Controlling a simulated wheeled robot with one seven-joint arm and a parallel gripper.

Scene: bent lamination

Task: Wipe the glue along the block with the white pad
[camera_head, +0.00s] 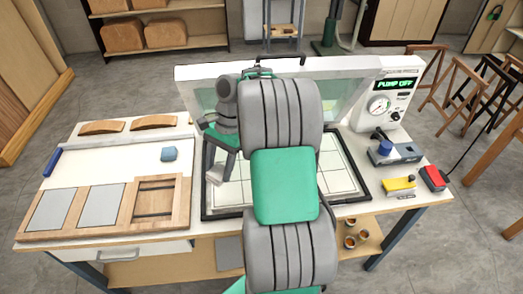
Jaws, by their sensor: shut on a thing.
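My gripper (216,168) points down over the left part of the dark-framed press bed (208,213). It is shut on a small whitish piece, which looks like the white pad (214,178); the fingers hide part of it. My own arm covers the middle of the bed, so a block there may be hidden. I cannot make out any glue.
At right are a pump box (385,105), a yellow item (399,184) and a red item (434,178).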

